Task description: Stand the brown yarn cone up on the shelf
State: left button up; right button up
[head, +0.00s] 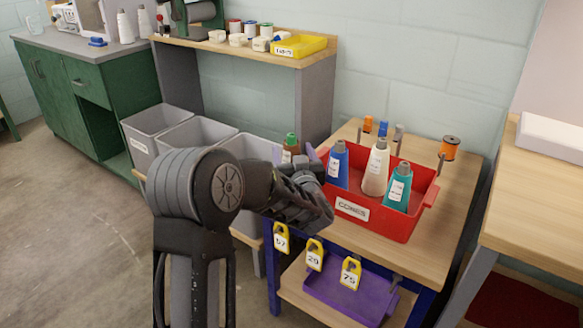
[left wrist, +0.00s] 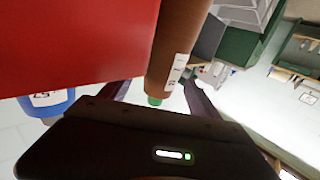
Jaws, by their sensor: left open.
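The brown yarn cone (head: 287,156) has a green tip and white label. It stands upright beside the left end of the red bin, partly hidden by my left arm in the head view. In the left wrist view the brown cone (left wrist: 180,45) appears upside down alongside the red wall, its green tip between my fingers. My left gripper (left wrist: 160,94) is open around the tip end; I cannot tell whether it touches. A wooden shelf (head: 290,62) stands behind, holding small spools and a yellow tray. My right gripper is not in view.
The red bin (head: 352,208) holds blue, cream and teal cones close to my left gripper. Pegs and an orange spool (head: 449,147) stand behind it. Grey bins (head: 200,133) sit under the back shelf. A purple tray (head: 345,296) lies below the table, near numbered yellow tags.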

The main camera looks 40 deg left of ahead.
pick_arm(q)
jog(key=b+x, duration=0.1)
jog(key=x, duration=0.4)
jog(key=shift+c, duration=0.5)
grip_shut()
dwell(0.7)
